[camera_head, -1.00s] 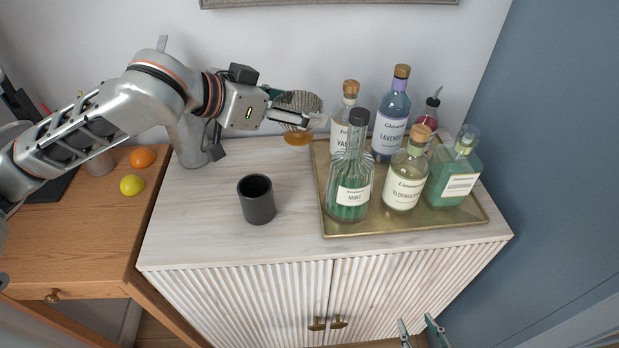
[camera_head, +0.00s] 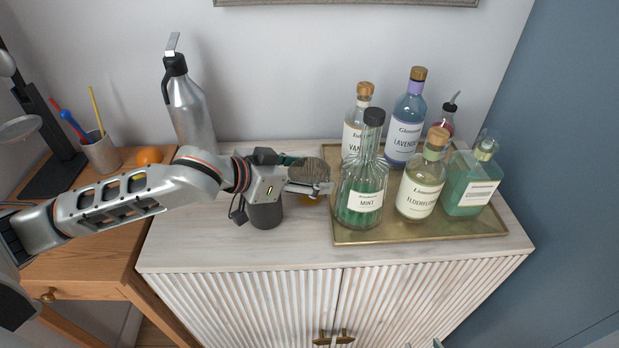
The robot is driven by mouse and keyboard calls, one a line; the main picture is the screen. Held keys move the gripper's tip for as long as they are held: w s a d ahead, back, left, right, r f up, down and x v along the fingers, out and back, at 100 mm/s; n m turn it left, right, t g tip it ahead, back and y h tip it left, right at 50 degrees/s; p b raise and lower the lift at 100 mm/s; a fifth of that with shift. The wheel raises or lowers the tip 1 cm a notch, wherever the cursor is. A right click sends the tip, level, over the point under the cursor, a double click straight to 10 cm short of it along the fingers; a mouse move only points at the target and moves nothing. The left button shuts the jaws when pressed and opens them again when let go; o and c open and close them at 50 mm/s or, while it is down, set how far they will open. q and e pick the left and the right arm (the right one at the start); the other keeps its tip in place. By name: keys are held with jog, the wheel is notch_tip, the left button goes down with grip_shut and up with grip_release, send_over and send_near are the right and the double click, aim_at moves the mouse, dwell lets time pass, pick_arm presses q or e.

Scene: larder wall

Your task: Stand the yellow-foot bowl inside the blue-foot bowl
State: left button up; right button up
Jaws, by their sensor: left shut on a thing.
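I cannot make out a blue-foot bowl; my arm and gripper cover part of the cabinet top (camera_head: 200,240). Only small tips of my right gripper (camera_head: 424,345) show at the bottom edge.
A brass tray (camera_head: 400,237) with several bottles stands right of the bowl, the mint bottle (camera_head: 362,190) nearest. A dark cup (camera_head: 266,213) stands below my left gripper. A steel bottle (camera_head: 190,110) stands behind my arm. The cabinet's front left is clear.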

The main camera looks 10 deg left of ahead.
pick_arm(q)
jog(key=shift+f, duration=0.35)
jog(key=shift+f, duration=0.1)
jog(key=o, duration=1.1)
jog(key=shift+f, duration=0.1)
jog(key=shift+c, duration=0.2)
